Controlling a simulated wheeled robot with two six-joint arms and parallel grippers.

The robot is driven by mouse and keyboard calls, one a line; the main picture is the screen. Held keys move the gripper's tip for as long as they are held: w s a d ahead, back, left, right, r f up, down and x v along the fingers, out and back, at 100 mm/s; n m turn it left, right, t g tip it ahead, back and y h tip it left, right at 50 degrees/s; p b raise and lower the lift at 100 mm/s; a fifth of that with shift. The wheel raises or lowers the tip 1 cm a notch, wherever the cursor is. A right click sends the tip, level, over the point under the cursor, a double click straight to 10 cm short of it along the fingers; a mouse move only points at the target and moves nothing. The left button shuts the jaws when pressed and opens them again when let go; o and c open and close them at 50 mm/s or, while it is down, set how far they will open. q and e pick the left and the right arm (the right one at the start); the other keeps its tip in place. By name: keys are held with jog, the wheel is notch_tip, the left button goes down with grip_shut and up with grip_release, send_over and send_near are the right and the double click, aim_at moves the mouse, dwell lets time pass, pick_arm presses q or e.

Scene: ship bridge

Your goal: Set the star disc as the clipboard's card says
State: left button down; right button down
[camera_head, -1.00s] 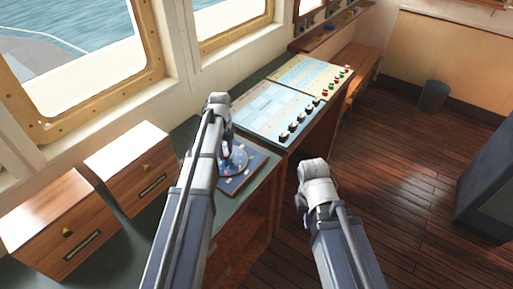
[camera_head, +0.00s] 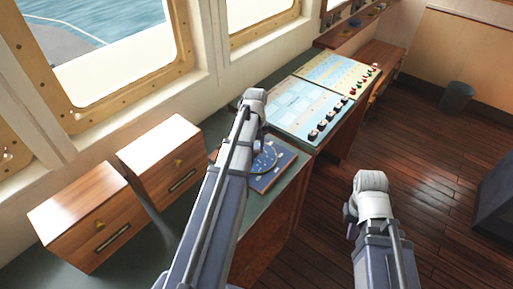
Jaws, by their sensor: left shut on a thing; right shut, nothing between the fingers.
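The star disc (camera_head: 265,157) is a dark blue round plate with pale marks, on a blue square board (camera_head: 262,185) on the green console top. My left arm covers the left side of both. My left gripper (camera_head: 252,138) is at the disc's left edge, shut on it, with its fingertips mostly hidden by the arm. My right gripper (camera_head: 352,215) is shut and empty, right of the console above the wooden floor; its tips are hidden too. I see no clipboard or card that I can make out.
Two wooden drawer boxes (camera_head: 90,218) (camera_head: 165,160) stand on the console at left. Chart-like panels with knobs (camera_head: 305,112) lie beyond the board. Windows run along the left wall.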

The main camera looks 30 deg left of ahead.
aim_at(255, 150)
dwell(0.5)
pick_arm(q)
jog(key=shift+c, duration=2.2)
grip_release()
notch_tip(255, 150, up, 8)
jog(key=p, duration=0.8)
jog(key=shift+s+f, duration=0.1)
jog(key=shift+f, duration=0.1)
